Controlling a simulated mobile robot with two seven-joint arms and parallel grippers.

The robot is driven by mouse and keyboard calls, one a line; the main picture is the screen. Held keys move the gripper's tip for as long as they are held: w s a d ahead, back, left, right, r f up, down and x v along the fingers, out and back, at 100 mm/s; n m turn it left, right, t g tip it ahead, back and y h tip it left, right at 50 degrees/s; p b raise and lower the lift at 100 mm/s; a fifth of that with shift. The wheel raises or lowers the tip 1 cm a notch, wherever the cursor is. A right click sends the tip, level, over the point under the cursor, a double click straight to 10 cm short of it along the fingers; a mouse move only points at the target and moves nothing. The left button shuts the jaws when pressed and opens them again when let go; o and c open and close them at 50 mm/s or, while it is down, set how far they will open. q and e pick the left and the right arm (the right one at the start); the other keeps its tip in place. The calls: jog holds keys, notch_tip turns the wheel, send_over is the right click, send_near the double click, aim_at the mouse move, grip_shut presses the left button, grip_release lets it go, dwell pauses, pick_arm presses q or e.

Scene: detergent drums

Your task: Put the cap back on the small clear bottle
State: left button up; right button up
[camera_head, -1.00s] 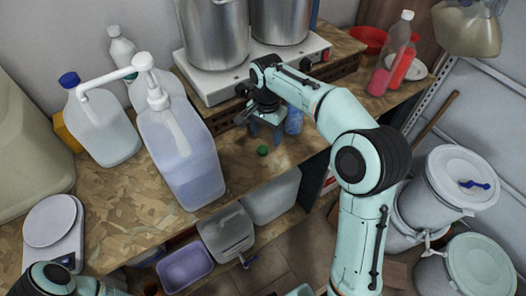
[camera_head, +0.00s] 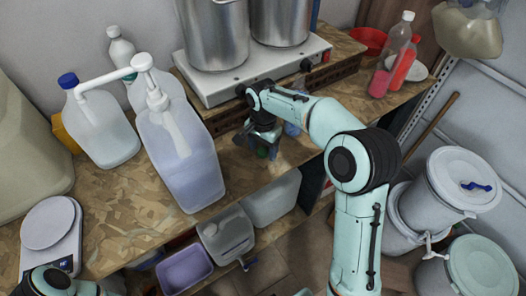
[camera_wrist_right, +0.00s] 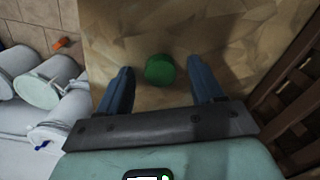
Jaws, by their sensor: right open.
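A small green cap (camera_head: 262,153) lies on the wooden bench near its front edge. In the right wrist view the cap (camera_wrist_right: 160,70) sits between the fingertips, with a gap on each side. My right gripper (camera_wrist_right: 160,66) is open and empty around it; in the head view the gripper (camera_head: 263,148) partly covers the cap.
A large pump jug (camera_head: 187,160) stands left of the gripper. A hotplate (camera_head: 235,80) with two steel pots is behind it. Bottles with red liquid (camera_head: 400,70) stand at the back right. A scale (camera_head: 50,235) is at the left. Lidded drums stand on the floor at right.

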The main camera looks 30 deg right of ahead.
aim_at(262, 150)
jog(key=c, duration=1.1)
jog(key=shift+r, duration=0.1)
pick_arm(q)
jog(key=w+r+p, duration=0.3)
jog(key=w+r, duration=0.2)
jog(key=shift+t+p, duration=0.35)
jog(key=shift+t, duration=0.05)
pick_arm(e)
notch_tip(262, 150, up, 20)
jog(key=shift+f, duration=0.1)
